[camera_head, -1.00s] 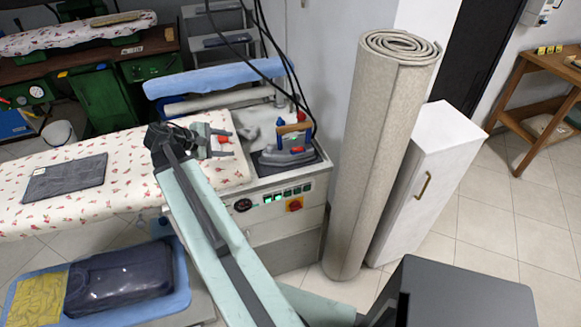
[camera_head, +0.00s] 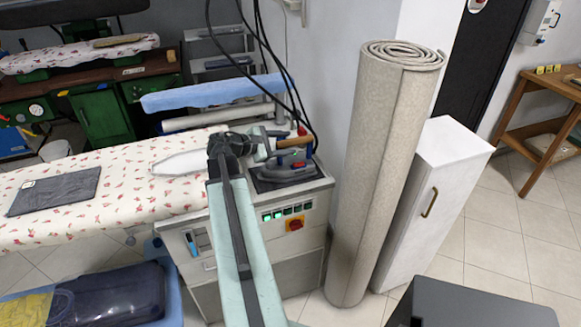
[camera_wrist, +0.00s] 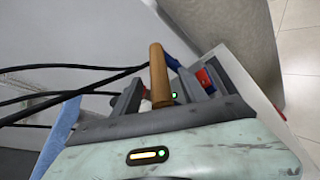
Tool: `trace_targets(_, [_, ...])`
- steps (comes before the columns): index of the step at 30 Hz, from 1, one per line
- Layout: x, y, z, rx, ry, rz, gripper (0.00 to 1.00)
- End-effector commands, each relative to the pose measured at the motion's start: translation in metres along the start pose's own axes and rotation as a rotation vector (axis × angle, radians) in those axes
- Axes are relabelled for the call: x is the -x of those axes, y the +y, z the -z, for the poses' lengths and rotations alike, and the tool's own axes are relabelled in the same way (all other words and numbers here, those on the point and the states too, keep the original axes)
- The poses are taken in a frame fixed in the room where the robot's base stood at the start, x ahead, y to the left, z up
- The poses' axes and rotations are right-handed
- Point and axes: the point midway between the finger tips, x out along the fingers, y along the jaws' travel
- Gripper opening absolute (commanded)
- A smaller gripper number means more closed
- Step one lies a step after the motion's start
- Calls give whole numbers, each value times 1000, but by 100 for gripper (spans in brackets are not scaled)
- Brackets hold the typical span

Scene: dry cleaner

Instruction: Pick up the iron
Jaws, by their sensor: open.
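The iron (camera_head: 287,170) rests on its stand at the right end of the pressing table in the head view. It has a grey body, a tan wooden handle and red and blue parts. In the wrist view the tan handle (camera_wrist: 158,76) shows upright in the picture, between the two dark fingers of my gripper (camera_wrist: 157,92). In the head view my gripper (camera_head: 272,146) is open at the handle's left end and partly hides the iron. I cannot tell whether the fingers touch the handle.
The floral pressing table (camera_head: 130,190) holds a folded dark cloth (camera_head: 55,191) and a white pointed pad (camera_head: 182,164). Black cables (camera_head: 290,75) hang behind the iron. A rolled carpet (camera_head: 375,180) and white cabinet (camera_head: 435,185) stand close on the right.

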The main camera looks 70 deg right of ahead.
Motion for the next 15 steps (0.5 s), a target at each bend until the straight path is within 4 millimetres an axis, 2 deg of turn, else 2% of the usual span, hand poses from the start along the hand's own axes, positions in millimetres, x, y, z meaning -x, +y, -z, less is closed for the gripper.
trace_targets(1, [-11, -1, 3, -1, -1, 1, 50])
trace_targets(3, [-18, 0, 2, 0, -1, 1, 50])
trace_targets(9, [-19, 0, 0, 1, 1, 0, 50])
trace_targets(12, [-19, 0, 0, 0, 0, 0, 23])
trace_targets(15, [-19, 0, 0, 0, 0, 0, 0])
